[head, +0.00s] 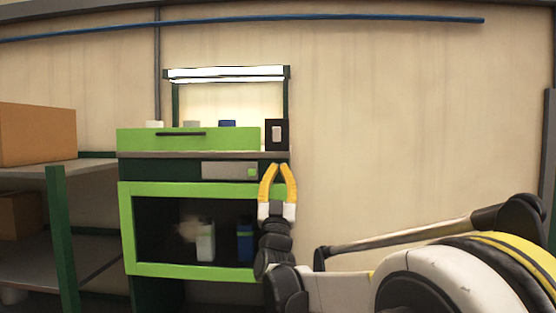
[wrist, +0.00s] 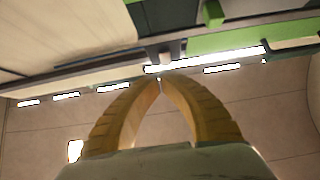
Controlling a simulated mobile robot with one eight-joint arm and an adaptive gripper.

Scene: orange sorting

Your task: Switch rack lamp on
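The rack lamp (head: 228,74) is a long bar across the top of the green rack. Its strip is bright white, and the wall under it is brightly lit. A black switch box (head: 276,134) with a pale rocker stands at the right end of the rack's upper shelf. My gripper (head: 278,166) points up just below the switch box, with its yellow fingers curving in. In the wrist view the fingertips (wrist: 160,80) come together with nothing seen between them. Whether the tips touch the rack or box cannot be told.
The rack has a green drawer front (head: 160,140) and a green-framed compartment (head: 125,225) holding a white container (head: 205,242) and a blue one (head: 245,243). A shelf with a cardboard box (head: 38,134) stands at left. The wall right of the rack is clear.

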